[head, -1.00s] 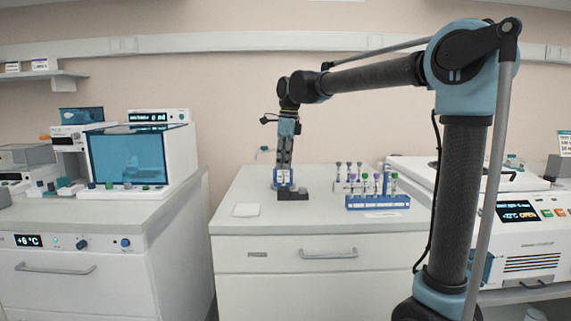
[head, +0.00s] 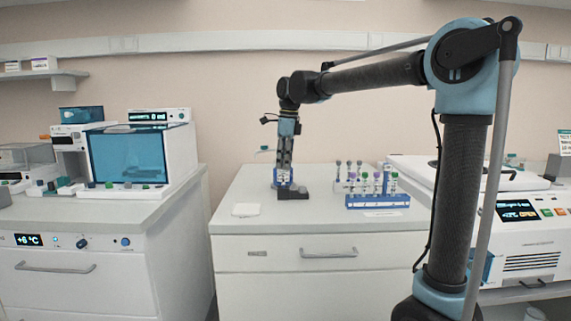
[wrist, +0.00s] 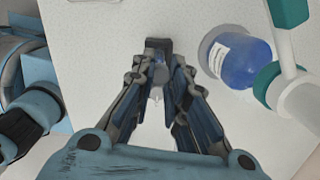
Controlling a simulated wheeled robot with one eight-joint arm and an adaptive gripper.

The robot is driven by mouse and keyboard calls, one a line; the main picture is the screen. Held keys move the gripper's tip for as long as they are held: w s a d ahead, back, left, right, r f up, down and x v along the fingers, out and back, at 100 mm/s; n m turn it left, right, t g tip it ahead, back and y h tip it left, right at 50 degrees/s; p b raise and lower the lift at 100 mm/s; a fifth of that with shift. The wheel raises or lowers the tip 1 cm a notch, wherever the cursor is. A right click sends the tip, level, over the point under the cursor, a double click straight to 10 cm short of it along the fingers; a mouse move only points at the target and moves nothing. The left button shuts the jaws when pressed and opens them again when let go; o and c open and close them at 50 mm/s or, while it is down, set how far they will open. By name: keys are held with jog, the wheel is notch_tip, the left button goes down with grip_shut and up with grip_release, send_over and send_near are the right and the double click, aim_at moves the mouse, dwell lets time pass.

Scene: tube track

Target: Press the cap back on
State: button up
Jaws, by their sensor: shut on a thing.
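My gripper (wrist: 158,72) points down over the bench, its fingers closed around a small grey-blue rounded piece (wrist: 159,76) that looks like the cap. The fingers hide most of it, and a tube under it cannot be made out clearly. A small black block (wrist: 158,46) lies at the fingertips; in the head view the black block (head: 294,193) sits on the bench just below my gripper (head: 283,180). Whether the held piece touches anything below is hidden.
A blue bottle with a white label (wrist: 235,60) stands close to the right of my fingers in the wrist view. A blue rack (head: 378,203) with several capped tubes stands further right. A white pad (head: 246,210) lies front left. The bench front is clear.

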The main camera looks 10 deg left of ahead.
jog(key=shift+f, duration=0.25)
jog(key=shift+c, duration=0.2)
dwell(0.3)
jog(key=o, duration=0.8)
jog(key=shift+r, duration=0.1)
jog(key=r, duration=0.4)
jog(key=d+r, duration=0.1)
jog(key=r, duration=0.6)
jog(key=shift+d+r, duration=0.2)
jog(key=shift+r, duration=0.15)
